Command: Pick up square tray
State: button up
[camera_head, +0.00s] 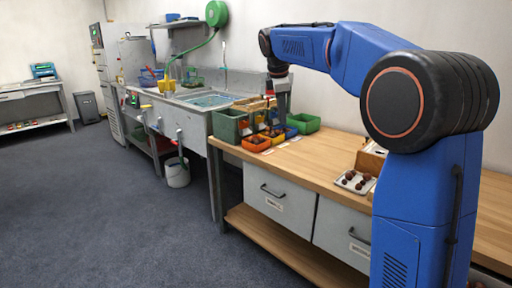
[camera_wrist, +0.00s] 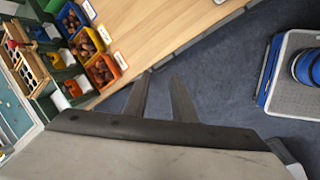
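The square tray (camera_head: 343,183) is a small pale tray with several dark chestnuts on it. In the head view it sits on the wooden worktop near the front edge, just left of my arm's blue column. It cannot be made out clearly in the wrist view. My gripper (camera_head: 283,101) points down over the bins at the worktop's far left end, well away from the tray. In the wrist view its two fingers (camera_wrist: 162,77) stand apart, with nothing between them, above the worktop edge and floor.
Coloured bins of chestnuts, including an orange bin (camera_head: 256,143) and a green bin (camera_head: 303,124), stand below my gripper. A wooden rack (camera_wrist: 22,55) is beside them. A wooden box (camera_head: 370,160) stands behind the tray. The worktop (camera_head: 312,158) between bins and tray is clear.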

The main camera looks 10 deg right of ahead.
jog(key=w+a+f+n, duration=0.2)
jog(key=w+n, duration=0.1)
jog(key=w, duration=0.4)
jog(key=w+a+f+n+h, duration=0.1)
jog(key=w+a+f+n, duration=0.15)
jog(key=w, duration=0.55)
jog(key=w+a+f+n, duration=0.2)
jog(key=w+f+n, duration=0.1)
jog(key=w, duration=0.4)
jog(key=shift+g+h, duration=0.3)
jog(key=x, duration=1.1)
jog(key=shift+w+f, duration=0.1)
jog(key=shift+f, duration=0.25)
jog(key=shift+d+x, duration=0.1)
jog(key=shift+x, duration=1.3)
jog(key=shift+d+x, duration=0.15)
jog(key=shift+x, duration=1.2)
jog(key=shift+w, duration=0.2)
grip_shut()
